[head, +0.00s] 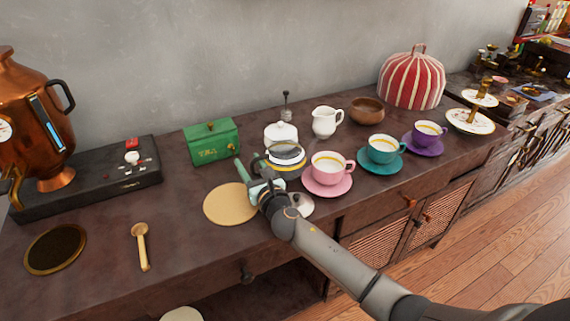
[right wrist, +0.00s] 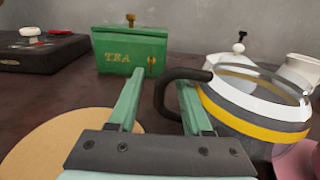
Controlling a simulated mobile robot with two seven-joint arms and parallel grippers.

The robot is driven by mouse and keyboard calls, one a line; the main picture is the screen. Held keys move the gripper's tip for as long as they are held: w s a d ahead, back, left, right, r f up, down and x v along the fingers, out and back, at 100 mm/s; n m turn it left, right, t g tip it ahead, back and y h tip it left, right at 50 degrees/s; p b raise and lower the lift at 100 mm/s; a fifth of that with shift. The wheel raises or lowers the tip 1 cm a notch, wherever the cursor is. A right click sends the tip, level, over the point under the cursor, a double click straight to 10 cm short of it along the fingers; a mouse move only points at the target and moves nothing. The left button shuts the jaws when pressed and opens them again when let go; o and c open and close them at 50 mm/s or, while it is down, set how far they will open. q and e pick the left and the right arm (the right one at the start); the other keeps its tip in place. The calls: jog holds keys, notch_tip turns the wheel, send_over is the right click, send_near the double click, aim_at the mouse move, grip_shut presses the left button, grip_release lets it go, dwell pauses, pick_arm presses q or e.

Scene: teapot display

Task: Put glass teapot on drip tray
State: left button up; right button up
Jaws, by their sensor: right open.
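The glass teapot (head: 287,154) stands on the counter, with a yellow band and a dark handle. It also fills the right side of the right wrist view (right wrist: 250,103). My right gripper (head: 254,178) is open and empty at the teapot's left, on its handle side. In the right wrist view the handle's outer curve shows between the open fingers (right wrist: 160,105); I cannot tell whether they touch it. A dark round drip tray with a brass rim (head: 56,249) lies at the counter's left, in front of the copper urn, empty. My left gripper is out of view.
A round tan mat (head: 230,204) lies just left of my gripper. A green tea box (head: 211,142) stands behind. A pink cup (head: 328,167) is close right of the teapot. A wooden spoon (head: 140,246) lies between mat and tray. A copper urn (head: 38,120) stands behind the tray.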

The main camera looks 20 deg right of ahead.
jog(key=shift+w, duration=0.7)
jog(key=shift+c, duration=0.2)
grip_shut()
jog(key=shift+r, duration=0.1)
dwell(0.6)
